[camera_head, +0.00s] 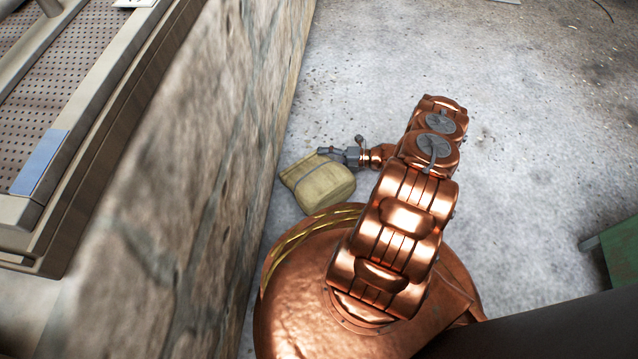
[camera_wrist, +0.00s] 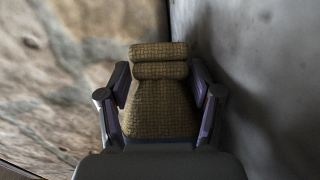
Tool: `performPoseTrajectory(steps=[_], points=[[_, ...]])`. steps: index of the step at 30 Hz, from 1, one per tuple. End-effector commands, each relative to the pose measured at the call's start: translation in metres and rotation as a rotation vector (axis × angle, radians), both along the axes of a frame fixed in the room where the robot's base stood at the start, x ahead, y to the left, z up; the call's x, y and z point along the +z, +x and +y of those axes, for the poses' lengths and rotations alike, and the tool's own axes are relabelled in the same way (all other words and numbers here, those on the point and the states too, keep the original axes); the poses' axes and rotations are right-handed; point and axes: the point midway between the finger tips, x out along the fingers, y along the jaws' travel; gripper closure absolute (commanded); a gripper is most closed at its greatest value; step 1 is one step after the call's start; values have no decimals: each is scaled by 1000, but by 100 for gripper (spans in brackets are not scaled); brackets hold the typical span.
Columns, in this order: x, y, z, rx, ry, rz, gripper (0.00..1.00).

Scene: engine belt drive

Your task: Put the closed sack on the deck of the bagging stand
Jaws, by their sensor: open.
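The closed sack (camera_head: 322,184) is tan, with a band around it and a folded top, and it lies on the concrete floor beside the stone wall. In the wrist view the woven sack (camera_wrist: 160,105) is between the two fingers of my gripper (camera_wrist: 160,102). My gripper also shows in the head view (camera_head: 330,152), at the sack's top edge. Its fingers are open, one on each side of the sack. I cannot tell whether they touch it. The bagging stand's deck cannot be made out for certain.
A stone wall (camera_head: 205,150) runs close along the left of the sack. Beyond it is a metal frame (camera_head: 95,95) with a perforated panel (camera_head: 75,60). A green object (camera_head: 618,250) stands at the right edge. The concrete floor (camera_head: 530,110) to the right is mostly clear.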

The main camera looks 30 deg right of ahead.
Motion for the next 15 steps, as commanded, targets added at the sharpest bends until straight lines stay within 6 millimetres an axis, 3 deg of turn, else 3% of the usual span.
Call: performPoseTrajectory(steps=[3,15], points=[[0,0,0,0,0,0,36],[0,0,0,0,1,-1,78]])
